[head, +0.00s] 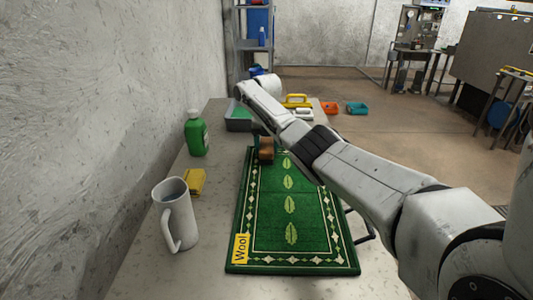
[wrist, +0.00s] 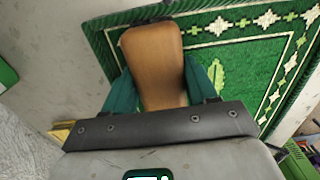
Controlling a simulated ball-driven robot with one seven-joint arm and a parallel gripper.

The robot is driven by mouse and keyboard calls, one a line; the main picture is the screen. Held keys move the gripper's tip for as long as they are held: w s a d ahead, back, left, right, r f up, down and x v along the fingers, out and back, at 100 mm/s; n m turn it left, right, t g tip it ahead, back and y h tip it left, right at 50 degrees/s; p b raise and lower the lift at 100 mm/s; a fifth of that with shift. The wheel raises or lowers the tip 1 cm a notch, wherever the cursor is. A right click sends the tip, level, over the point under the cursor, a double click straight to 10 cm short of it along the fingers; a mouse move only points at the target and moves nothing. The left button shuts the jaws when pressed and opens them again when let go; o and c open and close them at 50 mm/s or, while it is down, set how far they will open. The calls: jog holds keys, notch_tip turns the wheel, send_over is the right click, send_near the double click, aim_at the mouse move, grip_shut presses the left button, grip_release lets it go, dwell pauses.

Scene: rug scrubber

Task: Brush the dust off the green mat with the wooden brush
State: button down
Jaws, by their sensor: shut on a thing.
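The green mat (head: 270,222) lies on the table, with a pale leaf and diamond pattern and a yellow "Wool" label at its near left corner. The wooden brush (head: 266,150) is at the mat's far left part. My gripper (wrist: 158,72) is shut on the brush, its teal fingers on either side of the brown wooden body (wrist: 153,50). In the wrist view the brush is over the mat's edge area (wrist: 225,40). Its bristles are mostly hidden, so I cannot tell whether they touch the mat. I cannot make out any dust.
Left of the mat stand a grey pitcher (head: 176,215), a yellow sponge (head: 194,183) and a green bottle (head: 196,136) near the wall. A grey tray (head: 238,124) and a yellow-handled item (head: 297,101) are at the far end. My arm crosses above the mat's right side.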

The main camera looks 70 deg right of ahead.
dwell(0.3)
notch_tip(320, 180, up, 4)
jog(key=p, duration=0.4)
jog(key=shift+d+r, duration=0.1)
jog(key=shift+r, duration=0.1)
dwell(0.7)
